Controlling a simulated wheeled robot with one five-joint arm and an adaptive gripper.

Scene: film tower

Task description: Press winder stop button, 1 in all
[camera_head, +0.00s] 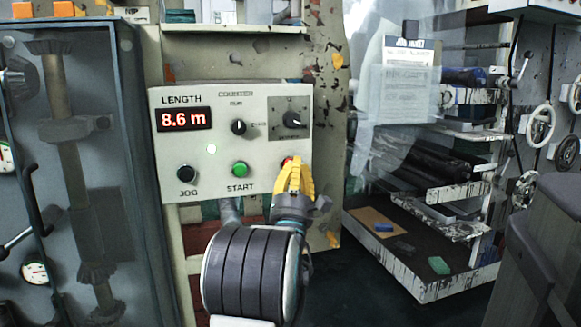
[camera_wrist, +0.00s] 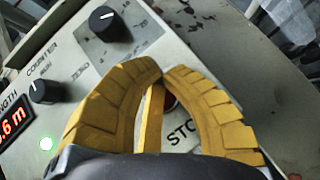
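The winder control panel (camera_head: 222,188) is a pale box with a black JOG button (camera_head: 187,173), a green START button (camera_head: 240,169) and a red button (camera_head: 287,160) at its lower right. That red button is mostly hidden behind my gripper (camera_head: 296,162). In the wrist view a bit of the red button (camera_wrist: 170,101) shows between my yellow fingers, above lettering that reads "STO". My gripper (camera_wrist: 163,74) has its fingertips together and nothing between them. The tips are at or just in front of the button; I cannot tell whether they touch it.
The panel's display (camera_head: 184,119) reads 8.6 m, and a small light (camera_head: 211,149) glows green. Two black knobs, COUNTER (camera_head: 239,127) and another (camera_head: 292,119), sit above the buttons. A grey cabinet (camera_head: 135,200) stands left; a shelf rack (camera_head: 455,270) stands right.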

